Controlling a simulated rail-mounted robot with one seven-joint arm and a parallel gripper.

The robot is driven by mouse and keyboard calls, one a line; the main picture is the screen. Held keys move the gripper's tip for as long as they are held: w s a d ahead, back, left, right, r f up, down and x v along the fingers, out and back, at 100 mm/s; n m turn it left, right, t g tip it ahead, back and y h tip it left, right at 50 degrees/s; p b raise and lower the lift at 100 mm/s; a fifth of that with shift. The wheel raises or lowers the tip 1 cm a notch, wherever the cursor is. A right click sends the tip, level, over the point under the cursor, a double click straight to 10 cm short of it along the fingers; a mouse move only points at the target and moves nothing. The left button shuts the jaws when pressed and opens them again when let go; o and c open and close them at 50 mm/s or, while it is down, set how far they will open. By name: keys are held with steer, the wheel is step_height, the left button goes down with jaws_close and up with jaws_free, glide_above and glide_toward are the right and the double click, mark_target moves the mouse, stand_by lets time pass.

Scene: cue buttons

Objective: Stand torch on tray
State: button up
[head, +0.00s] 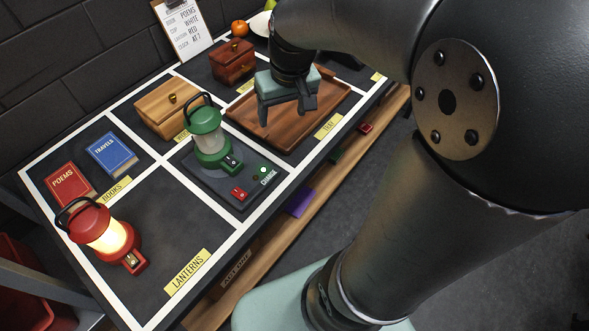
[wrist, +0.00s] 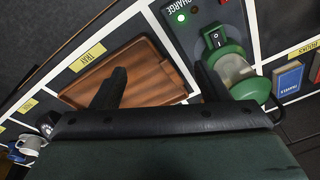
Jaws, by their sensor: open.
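The brown wooden tray (head: 318,117) lies on the counter by its yellow TRAY label. It also shows in the wrist view (wrist: 143,72). No object stands on the parts of it that I can see. My gripper (head: 286,109) is above the tray, pointing down, its fingers apart with nothing seen between them. Both fingers show in the wrist view (wrist: 160,90). I cannot clearly make out a torch. A small round pale disc (wrist: 45,124) shows at the left of the wrist view, partly hidden; I cannot tell what it is.
A green lantern (head: 207,137) stands on the charge pad left of the tray. A lit red lantern (head: 103,230) stands in the LANTERNS section. A light wooden box (head: 168,107), a red-brown box (head: 232,62) and books (head: 112,152) occupy other sections. A clipboard (head: 184,28) leans behind.

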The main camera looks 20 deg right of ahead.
steer(key=s+a+f, duration=0.1)
steer(key=s+f, duration=0.1)
steer(key=s, duration=0.4)
steer(key=s+a+f+g, duration=0.1)
steer(key=s+a, duration=0.1)
steer(key=s, duration=0.5)
steer(key=shift+s+a+f+h, duration=0.2)
steer(key=shift+s+f+h, duration=0.1)
steer(key=shift+f, duration=0.1)
